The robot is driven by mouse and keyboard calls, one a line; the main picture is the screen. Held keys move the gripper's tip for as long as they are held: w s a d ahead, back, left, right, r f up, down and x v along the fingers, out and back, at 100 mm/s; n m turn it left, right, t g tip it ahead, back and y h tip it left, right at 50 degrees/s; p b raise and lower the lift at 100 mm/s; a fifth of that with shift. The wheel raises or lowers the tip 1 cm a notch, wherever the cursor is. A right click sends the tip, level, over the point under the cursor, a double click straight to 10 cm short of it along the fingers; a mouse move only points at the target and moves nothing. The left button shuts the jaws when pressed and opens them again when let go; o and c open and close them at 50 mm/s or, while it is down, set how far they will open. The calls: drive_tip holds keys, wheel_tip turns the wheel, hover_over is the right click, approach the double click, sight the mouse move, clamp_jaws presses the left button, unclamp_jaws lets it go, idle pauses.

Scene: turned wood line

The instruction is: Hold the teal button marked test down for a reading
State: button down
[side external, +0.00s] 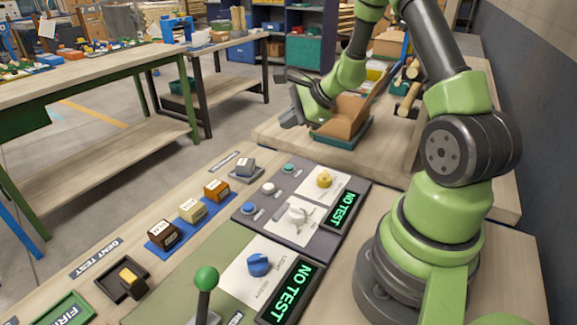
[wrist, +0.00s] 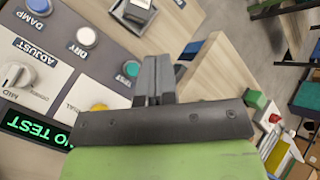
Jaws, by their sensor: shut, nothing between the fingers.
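The teal button (side external: 288,168) is at the far end of a row of three buttons on the dark grey panel (side external: 327,240). My gripper (side external: 288,121) is shut and empty, held above and beyond the panel's far end. Its closed fingers (wrist: 153,73) point toward the panel side in the wrist view. The panel display (side external: 342,210) reads NO TEST.
A white button (side external: 268,187), blue button (side external: 249,208), white knob (side external: 297,213) and yellow knob (side external: 323,180) share the panel. A grey block (side external: 245,167) stands beside it. A green-ball lever (side external: 205,279) rises nearer the camera. An open cardboard box (side external: 349,118) is behind my gripper.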

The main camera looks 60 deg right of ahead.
sight(289, 167)
drive_tip(key=shift+f, duration=4.4)
drive_tip(key=shift+f, duration=0.1)
drive_tip(key=shift+f, duration=0.3)
drive_tip(key=shift+f, duration=0.35)
idle(0.9)
drive_tip(key=shift+r, duration=0.8)
drive_tip(key=shift+r, duration=2.5)
